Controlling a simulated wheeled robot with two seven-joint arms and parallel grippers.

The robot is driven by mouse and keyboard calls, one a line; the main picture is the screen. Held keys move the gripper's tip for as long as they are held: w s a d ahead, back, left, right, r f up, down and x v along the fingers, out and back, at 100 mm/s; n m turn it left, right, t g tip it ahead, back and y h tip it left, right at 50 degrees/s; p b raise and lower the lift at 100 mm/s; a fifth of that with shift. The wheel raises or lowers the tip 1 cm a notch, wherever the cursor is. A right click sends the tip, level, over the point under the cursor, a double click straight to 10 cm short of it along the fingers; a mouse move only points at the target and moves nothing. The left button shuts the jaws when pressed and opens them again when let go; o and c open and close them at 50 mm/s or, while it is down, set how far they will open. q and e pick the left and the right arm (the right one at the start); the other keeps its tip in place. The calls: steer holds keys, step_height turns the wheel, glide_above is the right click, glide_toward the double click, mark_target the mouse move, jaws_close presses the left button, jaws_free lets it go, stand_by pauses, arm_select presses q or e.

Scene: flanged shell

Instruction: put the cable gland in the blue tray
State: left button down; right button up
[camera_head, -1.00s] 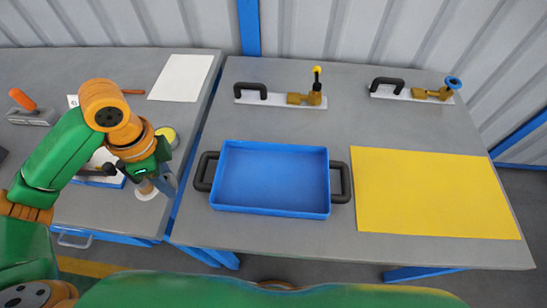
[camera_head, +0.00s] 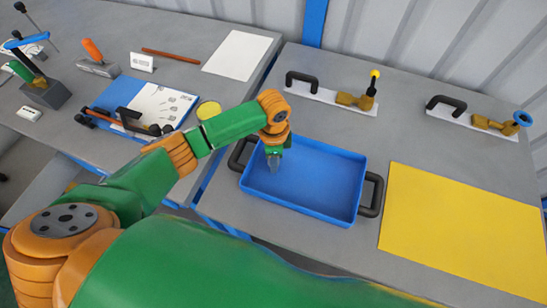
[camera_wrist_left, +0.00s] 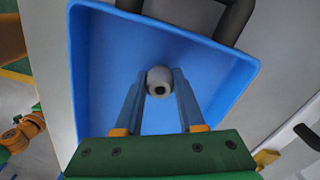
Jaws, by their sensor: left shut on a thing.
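The cable gland (camera_wrist_left: 159,81) is a small pale grey rounded piece with a dark hole, seen in the left wrist view between my left fingertips. In the head view I cannot make it out apart from the gripper. My left gripper (camera_head: 273,162) is shut on it, over the left end of the blue tray. The blue tray (camera_head: 325,187) is a shallow rectangle with black side handles on the grey table, and its visible floor is bare. The tray also fills much of the left wrist view (camera_wrist_left: 103,62). My right gripper is not in view.
A yellow mat (camera_head: 465,225) lies right of the tray. Two white plates with black handles and brass fittings (camera_head: 345,98) stand behind. The left table holds a blue clipboard (camera_head: 120,92), a yellow-topped round item (camera_head: 208,110) and tools. A gap separates the tables.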

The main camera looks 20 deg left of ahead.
arm_select(q)
steer(key=c, duration=0.5)
jaws_free()
steer(key=shift+f, duration=0.15)
step_height(320, 180, up, 12)
steer(key=shift+r, duration=0.2)
